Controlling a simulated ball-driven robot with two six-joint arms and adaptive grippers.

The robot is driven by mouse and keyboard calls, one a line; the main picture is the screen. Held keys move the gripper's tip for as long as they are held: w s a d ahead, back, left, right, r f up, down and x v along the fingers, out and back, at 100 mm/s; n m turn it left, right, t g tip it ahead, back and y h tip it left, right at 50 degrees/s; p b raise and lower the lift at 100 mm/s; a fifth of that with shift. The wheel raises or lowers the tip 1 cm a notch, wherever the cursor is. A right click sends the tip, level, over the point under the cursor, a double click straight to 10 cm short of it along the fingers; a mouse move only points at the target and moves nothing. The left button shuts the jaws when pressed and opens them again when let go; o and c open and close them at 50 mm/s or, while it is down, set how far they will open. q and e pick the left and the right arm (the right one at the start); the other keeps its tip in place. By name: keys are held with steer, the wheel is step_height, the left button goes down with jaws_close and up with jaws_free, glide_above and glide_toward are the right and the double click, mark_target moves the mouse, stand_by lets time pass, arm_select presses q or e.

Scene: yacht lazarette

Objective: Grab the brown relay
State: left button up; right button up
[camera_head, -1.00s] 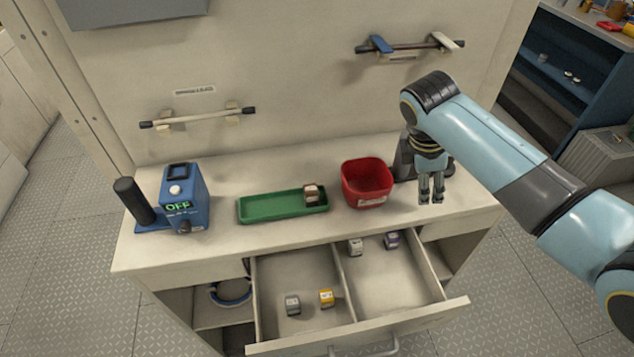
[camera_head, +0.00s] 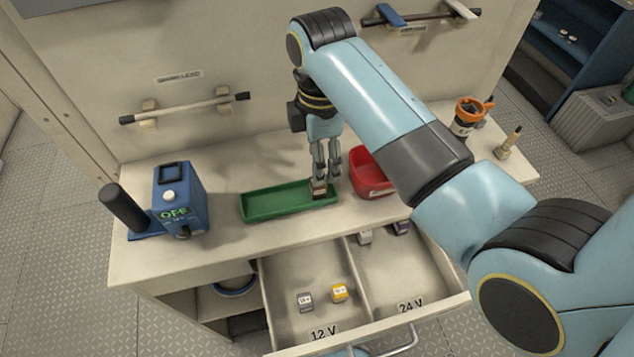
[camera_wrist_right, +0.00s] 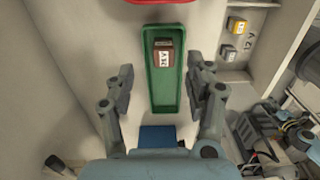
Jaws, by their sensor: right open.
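The brown relay (camera_head: 319,188) sits in the right end of the green tray (camera_head: 262,214) on the bench top. In the right wrist view the relay (camera_wrist_right: 164,57) has a white label that seems to read 24 V, and it lies in the upper part of the tray (camera_wrist_right: 161,99). My right gripper (camera_head: 327,178) is directly above the relay, fingers pointing down. In the wrist view its two fingers (camera_wrist_right: 161,88) are open and apart, with the tray between them and nothing held.
A red bin (camera_head: 368,178) stands right of the tray, partly behind my arm. A blue OFF device (camera_head: 180,203) stands left. The open drawer below holds grey (camera_head: 305,300) and yellow (camera_head: 339,292) relays under 12 V, and others under 24 V.

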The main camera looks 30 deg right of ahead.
mark_target(318, 187)
steer(key=f, duration=0.3)
steer(key=f+p, duration=0.1)
steer(key=shift+s+a+f, duration=0.25)
steer(key=shift+a, duration=0.1)
steer(key=shift+w+f, duration=0.1)
steer(key=shift+f, duration=0.2)
steer(key=c, duration=0.6)
arm_select(q)
steer(key=shift+w+r, duration=0.65)
steer(key=shift+w, duration=0.15)
arm_select(e)
steer(key=c, duration=0.5)
